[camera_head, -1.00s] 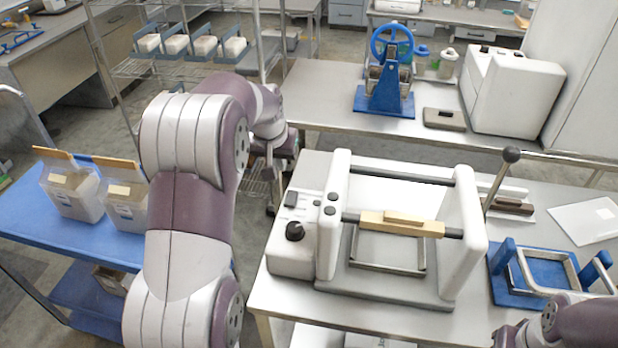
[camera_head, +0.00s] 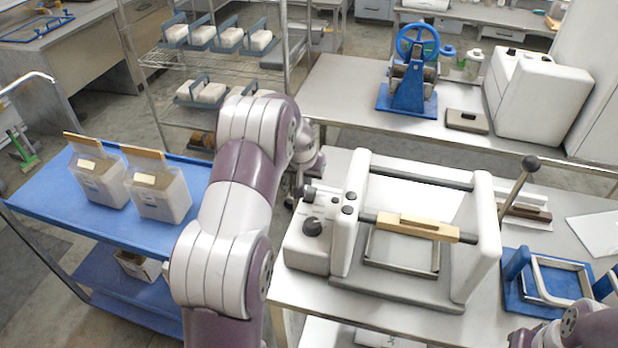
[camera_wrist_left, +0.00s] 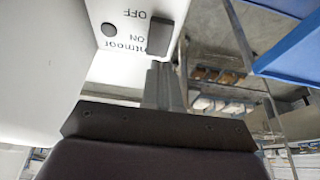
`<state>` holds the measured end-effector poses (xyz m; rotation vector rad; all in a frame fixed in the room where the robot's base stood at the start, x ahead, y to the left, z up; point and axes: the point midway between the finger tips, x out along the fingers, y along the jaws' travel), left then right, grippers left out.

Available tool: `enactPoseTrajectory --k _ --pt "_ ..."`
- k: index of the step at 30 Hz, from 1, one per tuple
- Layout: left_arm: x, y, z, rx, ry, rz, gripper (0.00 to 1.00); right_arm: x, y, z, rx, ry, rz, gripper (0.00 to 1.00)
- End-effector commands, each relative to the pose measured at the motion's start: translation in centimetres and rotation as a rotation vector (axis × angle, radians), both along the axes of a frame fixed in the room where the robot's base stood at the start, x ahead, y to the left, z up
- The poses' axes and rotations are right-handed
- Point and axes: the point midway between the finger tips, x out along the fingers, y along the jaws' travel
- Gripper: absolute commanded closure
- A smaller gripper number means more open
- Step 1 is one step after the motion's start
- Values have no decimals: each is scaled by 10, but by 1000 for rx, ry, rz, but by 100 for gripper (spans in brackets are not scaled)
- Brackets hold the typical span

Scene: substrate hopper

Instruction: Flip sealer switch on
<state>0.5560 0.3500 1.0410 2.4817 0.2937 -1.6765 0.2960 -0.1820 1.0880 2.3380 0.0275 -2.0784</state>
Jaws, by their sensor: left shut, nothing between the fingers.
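The sealer is a white machine (camera_head: 478,240) with two uprights and a wooden-gripped bar. Its control box (camera_head: 300,250) at the left carries a black knob (camera_head: 312,228) and a dark switch near the back. In the left wrist view the dark switch (camera_wrist_left: 160,36) sits beside upside-down OFF and ON labels. My left gripper (camera_head: 299,188) is over the back left edge of the control box. In the left wrist view its fingers (camera_wrist_left: 158,66) are shut and empty, tips just short of or at the switch; contact cannot be told. My right gripper's fingers are out of view.
A blue cart (camera_head: 50,212) with two bins stands at the left. A blue frame fixture (camera_head: 516,290) and a lever (camera_head: 515,190) are right of the sealer. A back bench (camera_head: 335,90) holds a blue-wheeled press (camera_head: 408,85). My right arm shows at lower right.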

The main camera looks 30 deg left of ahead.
Motion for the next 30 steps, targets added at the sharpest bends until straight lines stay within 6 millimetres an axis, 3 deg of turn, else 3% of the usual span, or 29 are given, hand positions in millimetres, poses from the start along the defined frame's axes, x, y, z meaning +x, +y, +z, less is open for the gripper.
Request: enactPoseTrajectory --k 8,19,23,30 --pt "11 2 -25 0 -1 0 100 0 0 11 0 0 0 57" --pt "11 3 -29 0 -1 0 100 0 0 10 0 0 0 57" --pt "12 3 -42 0 -1 0 100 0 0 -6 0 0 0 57" --pt "12 2 -38 0 2 0 100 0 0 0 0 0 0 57"
